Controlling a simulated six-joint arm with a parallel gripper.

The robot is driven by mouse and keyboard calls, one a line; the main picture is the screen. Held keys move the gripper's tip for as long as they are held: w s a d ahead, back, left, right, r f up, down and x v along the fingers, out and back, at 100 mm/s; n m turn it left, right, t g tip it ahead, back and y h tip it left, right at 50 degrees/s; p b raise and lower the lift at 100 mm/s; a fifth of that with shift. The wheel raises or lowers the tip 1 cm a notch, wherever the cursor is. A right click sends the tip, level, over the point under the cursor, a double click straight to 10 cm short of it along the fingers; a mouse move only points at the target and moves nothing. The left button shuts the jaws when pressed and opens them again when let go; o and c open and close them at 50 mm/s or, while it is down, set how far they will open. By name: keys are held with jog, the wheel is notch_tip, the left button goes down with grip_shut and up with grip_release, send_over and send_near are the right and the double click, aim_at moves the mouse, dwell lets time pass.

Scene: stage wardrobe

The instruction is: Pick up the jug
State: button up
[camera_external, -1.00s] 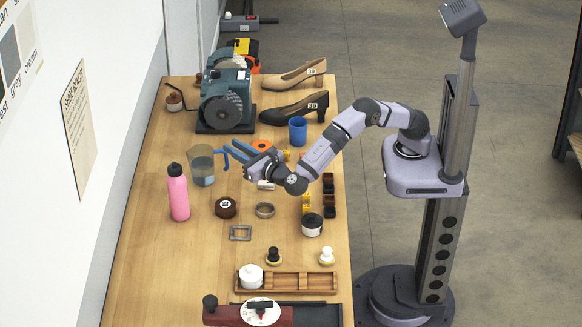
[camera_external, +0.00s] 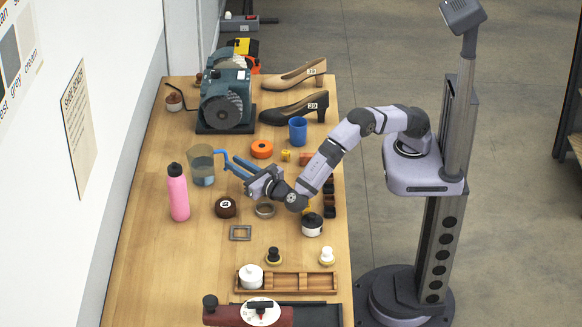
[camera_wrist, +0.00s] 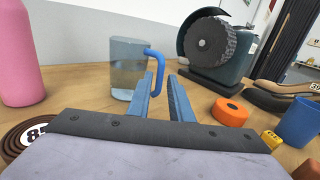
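The clear jug (camera_external: 202,168) with a blue handle stands upright on the bench, left of my gripper (camera_external: 233,164). It holds some clear liquid low down. In the wrist view the jug (camera_wrist: 127,72) is ahead and slightly left, its handle on the right side, facing me. My gripper (camera_wrist: 162,76) is open, its two blue fingers pointing at the handle. The lower handle shows in the gap between the fingertips, close to the left one. I cannot tell whether the tips touch it. Nothing is held.
A pink bottle (camera_external: 178,194) stands left of the jug. An orange tape roll (camera_external: 262,149) and blue cup (camera_external: 298,131) are to the right. A green grinder machine (camera_external: 226,101) stands behind.

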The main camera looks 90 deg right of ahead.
jog(key=shift+w+d+f, duration=0.15)
jog(key=shift+d+f, duration=0.05)
jog(key=shift+f, duration=0.05)
jog(key=shift+p+x, duration=0.55)
jog(key=shift+x, duration=1.75)
grip_shut()
